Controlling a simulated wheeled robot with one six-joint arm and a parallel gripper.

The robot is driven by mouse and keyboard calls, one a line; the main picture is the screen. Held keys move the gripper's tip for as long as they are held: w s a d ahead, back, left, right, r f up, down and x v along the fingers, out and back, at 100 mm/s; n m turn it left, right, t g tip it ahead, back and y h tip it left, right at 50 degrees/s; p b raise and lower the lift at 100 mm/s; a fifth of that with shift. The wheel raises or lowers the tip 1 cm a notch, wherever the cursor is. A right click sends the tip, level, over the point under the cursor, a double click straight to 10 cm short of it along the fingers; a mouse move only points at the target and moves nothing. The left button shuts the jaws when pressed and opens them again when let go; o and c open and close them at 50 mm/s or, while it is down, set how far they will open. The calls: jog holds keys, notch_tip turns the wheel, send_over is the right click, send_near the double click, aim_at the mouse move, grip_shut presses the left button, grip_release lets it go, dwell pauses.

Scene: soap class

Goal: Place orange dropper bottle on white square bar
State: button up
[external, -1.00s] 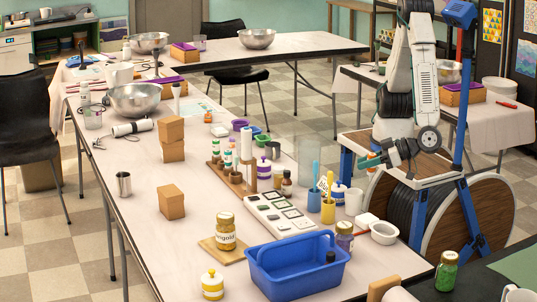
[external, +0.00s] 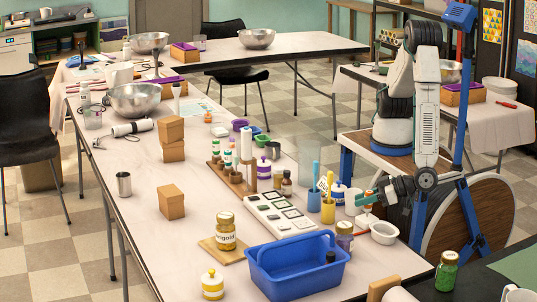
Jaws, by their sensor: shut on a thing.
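A white square bar (external: 366,220) lies on the table directly below the gripper in the picture, left of a white bowl. The bottle appears just above the bar; whether they touch cannot be told.
A yellow cup (external: 328,211) with utensils and a blue tote (external: 296,265) stand to the left. The table's right edge is close by.

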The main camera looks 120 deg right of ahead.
jog(key=shift+f, duration=0.2)
jog(key=o, duration=1)
jog(key=shift+r, duration=0.15)
